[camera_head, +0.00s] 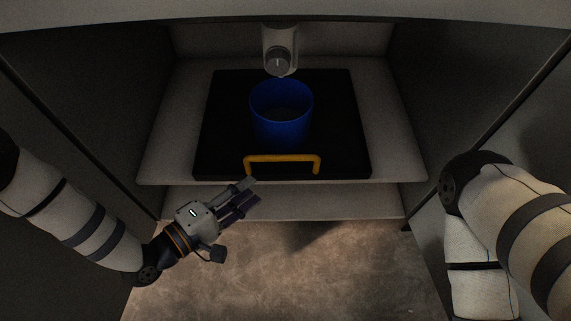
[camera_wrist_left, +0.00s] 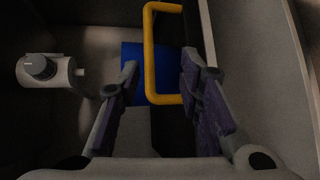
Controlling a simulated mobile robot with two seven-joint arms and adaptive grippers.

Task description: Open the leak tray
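The leak tray (camera_head: 220,130) is a black tray on the shelf, with a yellow handle (camera_head: 282,159) along its front edge. A blue bucket (camera_head: 281,115) stands on the tray. My left gripper (camera_head: 250,192) is in front of the shelf, just left of and below the handle in the head view. In the left wrist view, the left gripper (camera_wrist_left: 160,75) is open, and the yellow handle (camera_wrist_left: 151,60) shows between and beyond its fingertips; I cannot tell any contact. My right arm comes in from the right, but its gripper is out of view.
A white pipe with a grey knob (camera_head: 279,60) hangs above the bucket; it also shows in the left wrist view (camera_wrist_left: 45,69). Dark cabinet walls stand on both sides. A lower shelf (camera_head: 290,204) lies beneath the tray's shelf. The floor (camera_head: 290,270) in front is clear.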

